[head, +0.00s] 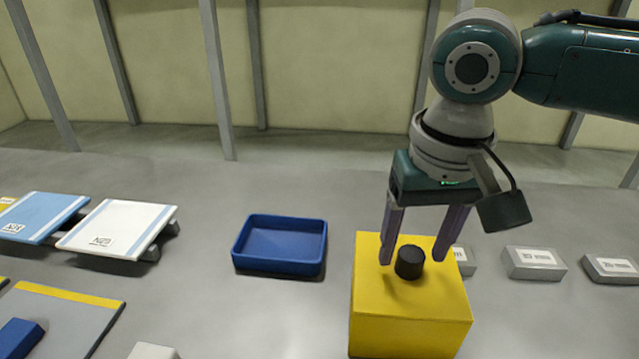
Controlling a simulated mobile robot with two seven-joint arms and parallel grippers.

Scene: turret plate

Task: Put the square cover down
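A yellow box-shaped block with a square top (400,318), which looks like the square cover, stands on the grey surface at the lower right. A short black round knob (410,262) sticks up from its top. My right gripper (413,256) points down over it with one finger on each side of the knob. The fingers are spread, with gaps to the knob, so the gripper looks open. I cannot tell exactly how deep the fingertips are relative to the knob. My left gripper is not in view.
A blue tray (283,269) lies left of the yellow block, looking empty. Grey labelled blocks (534,263) stand to the right. White (118,222) and light blue (38,212) tilted panels are at the left. A grey yellow-edged plate (75,315) lies at the lower left.

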